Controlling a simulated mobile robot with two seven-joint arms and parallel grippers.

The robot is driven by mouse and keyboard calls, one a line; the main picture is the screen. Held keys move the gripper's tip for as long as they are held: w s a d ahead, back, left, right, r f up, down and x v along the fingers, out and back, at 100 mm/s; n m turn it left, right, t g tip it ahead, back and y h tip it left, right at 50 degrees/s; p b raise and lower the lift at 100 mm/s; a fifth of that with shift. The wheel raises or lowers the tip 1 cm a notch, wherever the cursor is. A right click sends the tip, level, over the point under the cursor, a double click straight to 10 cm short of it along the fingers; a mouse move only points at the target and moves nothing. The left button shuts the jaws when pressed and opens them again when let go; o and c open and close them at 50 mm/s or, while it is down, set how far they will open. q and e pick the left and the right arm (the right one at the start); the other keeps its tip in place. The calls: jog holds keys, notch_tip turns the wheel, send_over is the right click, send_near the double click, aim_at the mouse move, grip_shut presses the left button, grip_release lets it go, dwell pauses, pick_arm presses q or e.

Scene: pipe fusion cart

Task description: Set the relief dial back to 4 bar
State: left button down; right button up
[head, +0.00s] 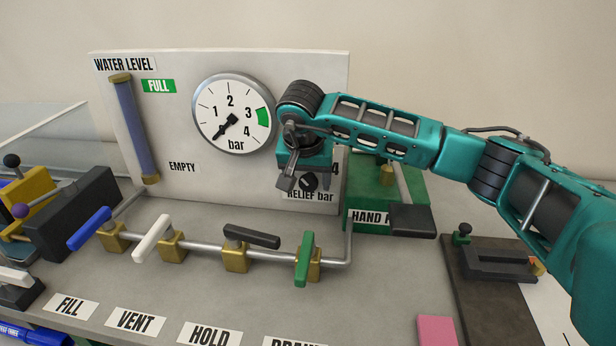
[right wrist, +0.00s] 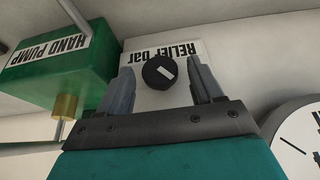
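The relief dial (head: 308,182) is a small round black knob on the upright panel, above the "RELIEF bar" label (head: 311,196). A "4" shows to its upper right; other scale marks are hidden by my gripper. In the right wrist view the dial (right wrist: 158,72) has a short slanted white mark. I cannot tell which number it points to. My right gripper (head: 303,180) is open at the dial. In its wrist view the two fingers (right wrist: 162,76) stand on either side of the knob, with gaps visible. My left gripper is not in view.
The pressure gauge (head: 233,113) is left of my right gripper, its needle pointing lower left. The green hand pump (head: 372,190) stands close on the right. Several valves with coloured handles line the pipe (head: 200,246) below. The bench front holds FILL, VENT and HOLD labels.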

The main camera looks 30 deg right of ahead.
jog(key=c, duration=1)
jog(key=shift+o, duration=0.2)
jog(key=shift+d+f+t+y+b, duration=0.15)
jog(key=shift+t+y+b, duration=0.2)
jog(key=shift+b, duration=0.45)
jog(key=y+b, duration=0.1)
jog(key=b, duration=0.1)
jog(key=t+b, duration=0.1)
jog(key=m+t+y+b, duration=0.1)
jog(key=b, duration=0.1)
jog(key=shift+s+d+f+y+b, duration=0.2)
jog(key=shift+f+y+b, duration=0.05)
jog(key=shift+y+b, duration=0.1)
jog(key=t+y+b, duration=0.1)
jog(key=b, duration=0.2)
jog(key=shift+s+d, duration=0.1)
jog(key=shift+r+t+y+b, duration=0.15)
jog(key=shift+t+y+b, duration=0.2)
jog(key=shift+b, duration=0.3)
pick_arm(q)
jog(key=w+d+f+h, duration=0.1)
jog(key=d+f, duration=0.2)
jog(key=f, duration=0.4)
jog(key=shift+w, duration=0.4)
pick_arm(e)
jog(key=shift+r, duration=0.15)
